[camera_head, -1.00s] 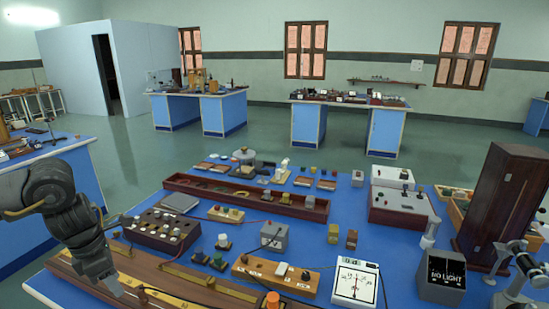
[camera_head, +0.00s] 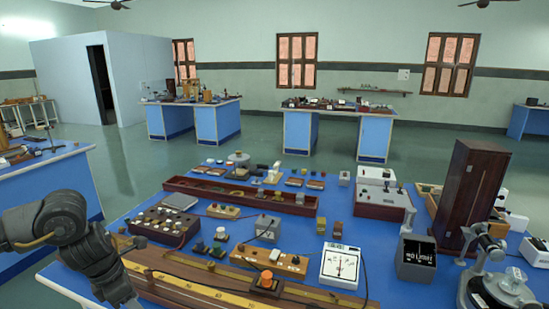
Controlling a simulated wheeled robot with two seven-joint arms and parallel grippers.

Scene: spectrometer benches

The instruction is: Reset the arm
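My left arm comes in at the lower left. Its gripper (camera_head: 126,300) hangs low over the left end of the long wooden board with yellow metre scales (camera_head: 190,286), at the bottom edge of the picture. I cannot see whether its fingers are open or shut, and no held object shows. Contact with the board cannot be told. My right gripper is not in view.
The blue bench (camera_head: 385,265) is crowded with a plug box (camera_head: 163,226), a white dial meter (camera_head: 340,267), a dark NO LIGHT box (camera_head: 415,258), a tall brown cabinet (camera_head: 470,195) and a grey spectrometer (camera_head: 495,285). Open floor (camera_head: 260,160) lies beyond it.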

